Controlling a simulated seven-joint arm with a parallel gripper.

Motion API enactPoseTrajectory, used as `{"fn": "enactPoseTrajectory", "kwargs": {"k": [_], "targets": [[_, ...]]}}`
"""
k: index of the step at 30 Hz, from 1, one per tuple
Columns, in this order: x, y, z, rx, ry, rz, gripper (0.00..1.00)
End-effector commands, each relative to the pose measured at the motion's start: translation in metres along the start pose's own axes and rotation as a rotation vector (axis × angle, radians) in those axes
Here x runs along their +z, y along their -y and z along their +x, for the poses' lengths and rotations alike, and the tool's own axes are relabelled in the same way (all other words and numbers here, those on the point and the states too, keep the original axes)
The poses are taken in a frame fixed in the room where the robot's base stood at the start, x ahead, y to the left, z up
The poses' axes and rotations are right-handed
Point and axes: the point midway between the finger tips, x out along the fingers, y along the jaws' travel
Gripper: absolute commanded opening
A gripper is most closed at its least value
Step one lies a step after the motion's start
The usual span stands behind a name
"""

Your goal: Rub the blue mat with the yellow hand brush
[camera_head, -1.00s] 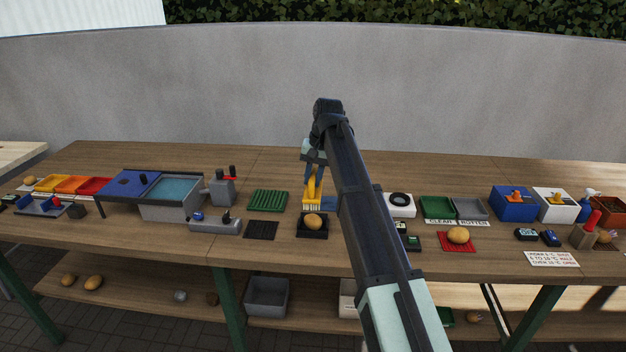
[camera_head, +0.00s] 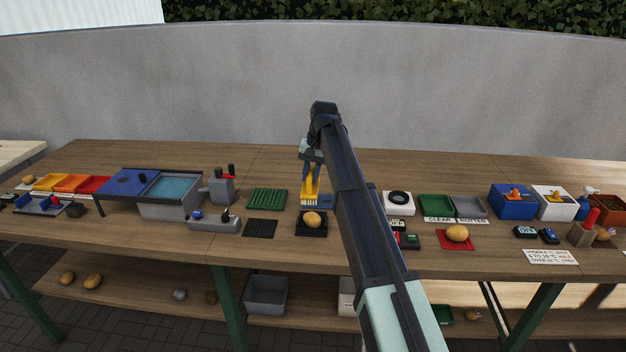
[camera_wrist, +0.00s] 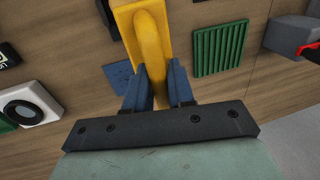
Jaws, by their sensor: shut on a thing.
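My gripper (camera_head: 311,172) is shut on the handle of the yellow hand brush (camera_head: 310,189), with the bristles pointing down. In the wrist view, the yellow brush (camera_wrist: 143,35) stands between my two blue fingers (camera_wrist: 158,85). The blue mat (camera_head: 326,200) lies on the table right at the brush, partly hidden by the brush and my arm. In the wrist view, part of the mat (camera_wrist: 118,74) shows to the left of the fingers. I cannot tell whether the bristles touch the mat.
A black tray with a potato (camera_head: 312,219) stands just in front of the brush. A green ridged mat (camera_head: 267,199) lies to the left, with a black mat (camera_head: 260,228) before it. A white box with a black ring (camera_head: 398,202) stands to the right.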

Motion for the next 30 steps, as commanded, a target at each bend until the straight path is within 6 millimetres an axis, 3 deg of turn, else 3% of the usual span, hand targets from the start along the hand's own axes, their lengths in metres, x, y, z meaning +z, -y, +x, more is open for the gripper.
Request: {"fn": "enactPoseTrajectory", "kwargs": {"k": [1, 3, 9, 17, 30], "targets": [[-0.023, 0.005, 0.004, 0.000, 0.001, 0.001, 0.00], [-0.045, 0.010, 0.008, 0.001, 0.002, 0.001, 0.00], [-0.081, 0.020, 0.009, 0.000, 0.000, -0.001, 0.00], [-0.083, 0.018, 0.021, 0.000, 0.003, -0.007, 0.00], [-0.082, 0.011, 0.059, 0.000, 0.003, -0.007, 0.00]]}}
